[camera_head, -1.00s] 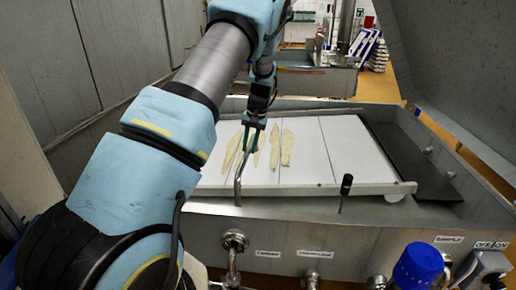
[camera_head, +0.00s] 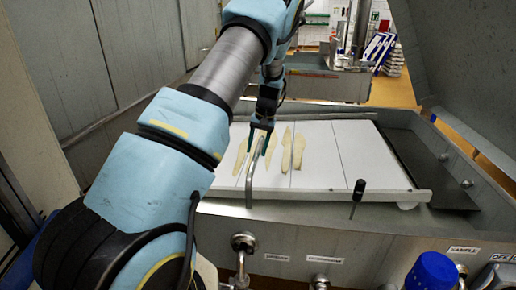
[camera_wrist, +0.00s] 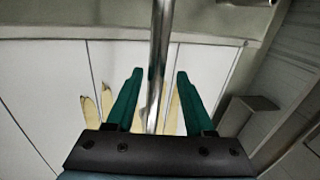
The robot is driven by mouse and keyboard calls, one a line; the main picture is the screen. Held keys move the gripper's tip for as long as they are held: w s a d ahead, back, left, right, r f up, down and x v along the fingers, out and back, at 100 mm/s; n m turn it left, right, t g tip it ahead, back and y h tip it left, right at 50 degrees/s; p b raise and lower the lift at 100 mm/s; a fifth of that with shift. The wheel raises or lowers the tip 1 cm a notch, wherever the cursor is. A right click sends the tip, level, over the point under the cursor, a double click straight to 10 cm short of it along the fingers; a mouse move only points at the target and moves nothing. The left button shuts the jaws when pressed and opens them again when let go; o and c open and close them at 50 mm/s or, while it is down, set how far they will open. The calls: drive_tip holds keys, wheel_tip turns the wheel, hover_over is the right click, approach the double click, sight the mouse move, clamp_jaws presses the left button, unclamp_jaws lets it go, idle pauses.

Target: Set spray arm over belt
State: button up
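The spray arm (camera_head: 250,182) is a bent, shiny steel tube rising at the near edge of the white belt (camera_head: 350,160) and reaching over it. My gripper (camera_head: 262,140) is over the belt at the tube's far end. In the wrist view, the tube (camera_wrist: 160,60) runs between the two green fingers of my gripper (camera_wrist: 155,88), with a gap on each side. The gripper is open around the tube and not closed on it. The tube's end is partly hidden by the gripper.
Several pale, long pieces (camera_head: 299,150) lie on the belt near the gripper. A black-handled lever (camera_head: 358,190) stands at the near edge. A blue knob (camera_head: 432,272) and a valve (camera_head: 243,243) are on the front. A raised steel cover (camera_head: 455,60) is at right.

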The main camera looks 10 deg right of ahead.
drive_tip(key=shift+d, duration=0.1)
drive_tip(key=r, duration=0.3)
drive_tip(key=d+r+b, duration=0.1)
drive_tip(key=r, duration=0.3)
drive_tip(key=d+r+b, duration=0.1)
drive_tip(key=r, duration=0.2)
drive_tip(key=shift+s+r, duration=0.3)
drive_tip(key=s+a+n+h, duration=0.2)
drive_tip(key=s+a, duration=0.9)
drive_tip(key=a, duration=0.3)
drive_tip(key=shift+t, duration=0.5)
drive_tip(key=s+a, duration=0.2)
drive_tip(key=s, duration=0.3)
drive_tip(key=s+a+f, duration=0.1)
drive_tip(key=s+a, duration=0.1)
drive_tip(key=s, duration=0.3)
drive_tip(key=s+a, duration=0.2)
drive_tip(key=s, duration=0.3)
drive_tip(key=shift+s+a+f, duration=0.2)
drive_tip(key=shift+s+f, duration=0.05)
drive_tip(key=shift+s, duration=0.05)
